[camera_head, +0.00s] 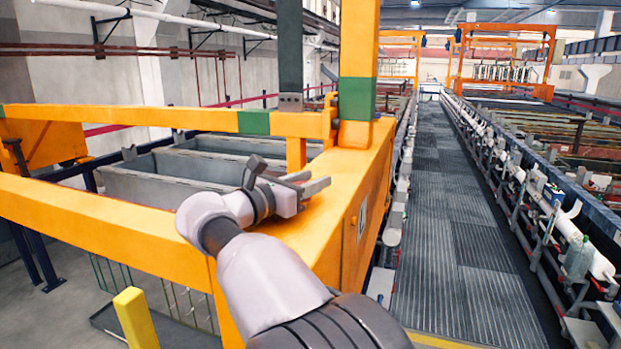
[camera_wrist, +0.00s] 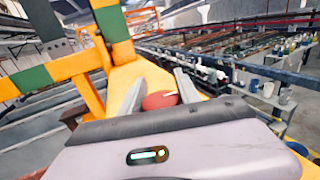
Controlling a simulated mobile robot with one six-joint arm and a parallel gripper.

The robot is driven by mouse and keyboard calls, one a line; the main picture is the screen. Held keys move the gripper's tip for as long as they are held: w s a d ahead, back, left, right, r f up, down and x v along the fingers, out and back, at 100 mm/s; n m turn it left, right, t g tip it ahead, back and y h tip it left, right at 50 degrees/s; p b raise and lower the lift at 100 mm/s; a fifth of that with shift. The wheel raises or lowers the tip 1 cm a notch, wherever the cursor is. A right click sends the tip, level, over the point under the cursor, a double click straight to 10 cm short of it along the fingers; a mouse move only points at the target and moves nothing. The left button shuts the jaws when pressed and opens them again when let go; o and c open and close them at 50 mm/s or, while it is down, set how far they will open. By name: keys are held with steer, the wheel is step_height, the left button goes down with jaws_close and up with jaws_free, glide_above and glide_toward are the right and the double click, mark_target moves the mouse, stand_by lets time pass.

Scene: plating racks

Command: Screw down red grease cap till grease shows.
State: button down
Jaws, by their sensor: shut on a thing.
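The red grease cap (camera_wrist: 159,101) shows in the wrist view as a rounded red piece on the orange frame, with a small pale mark at its upper edge. My gripper (camera_wrist: 160,84) has one grey finger on each side of it and is shut on it. The lower part of the cap is hidden by the gripper body. In the head view my gripper (camera_head: 312,184) is at the top of the orange beam's corner, and the cap cannot be made out there. I cannot see any grease around the cap.
The orange frame (camera_head: 345,190) with green bands and an upright post stands close around my gripper. Grey tanks (camera_head: 150,185) lie behind its rails. A dark grated walkway (camera_head: 450,220) runs clear to the right, with piping and racks (camera_head: 545,190) along its far side.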

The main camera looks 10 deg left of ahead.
steer(key=c, duration=0.9)
jaws_free()
steer(key=shift+o, duration=0.2)
steer(key=v, duration=1.7)
steer(key=shift+s+a+b, duration=0.1)
steer(key=shift+s+b, duration=0.05)
steer(key=shift+b, duration=0.2)
